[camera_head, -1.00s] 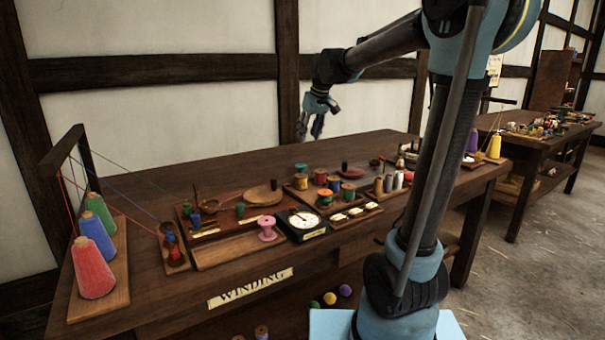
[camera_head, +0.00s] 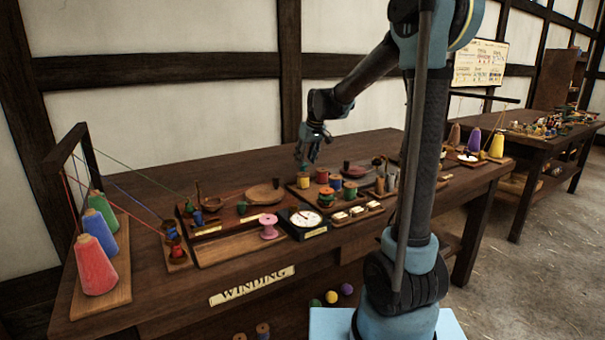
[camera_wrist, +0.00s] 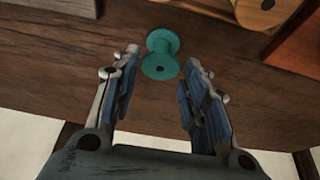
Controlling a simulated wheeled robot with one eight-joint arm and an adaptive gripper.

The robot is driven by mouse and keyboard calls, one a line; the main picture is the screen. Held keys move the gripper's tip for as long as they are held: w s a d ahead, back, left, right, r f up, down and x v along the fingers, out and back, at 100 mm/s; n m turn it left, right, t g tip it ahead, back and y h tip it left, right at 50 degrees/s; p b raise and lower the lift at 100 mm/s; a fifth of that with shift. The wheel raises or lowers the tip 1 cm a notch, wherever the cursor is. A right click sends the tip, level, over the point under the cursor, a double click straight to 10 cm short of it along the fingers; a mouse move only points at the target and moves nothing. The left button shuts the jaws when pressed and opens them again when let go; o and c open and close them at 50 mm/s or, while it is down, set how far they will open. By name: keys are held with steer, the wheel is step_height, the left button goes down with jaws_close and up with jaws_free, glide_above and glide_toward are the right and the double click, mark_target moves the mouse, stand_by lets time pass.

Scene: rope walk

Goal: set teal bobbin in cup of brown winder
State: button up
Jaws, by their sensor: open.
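The teal bobbin (camera_wrist: 161,55) lies on the dark wooden table in the wrist view, between and just beyond my fingertips. My gripper (camera_wrist: 162,66) is open and empty, with a finger on each side of the bobbin's line and no clear contact. In the head view my gripper (camera_head: 308,157) points down over the back middle of the table, and the bobbin is hard to make out below it. A brown wooden piece with a crank-like arm (camera_head: 198,199) stands on the reddish board at left. I cannot tell for sure whether it is the brown winder, and its cup is unclear.
Yarn cones (camera_head: 95,267) stand at far left under slanting threads. The table's back left is clear.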

mark_target(304, 164)
steer(key=x, duration=0.4)
steer(key=shift+w+a+f, duration=0.1)
steer(key=shift+w+f, duration=0.05)
steer(key=shift+f, duration=0.25)
steer(key=c, duration=0.6)
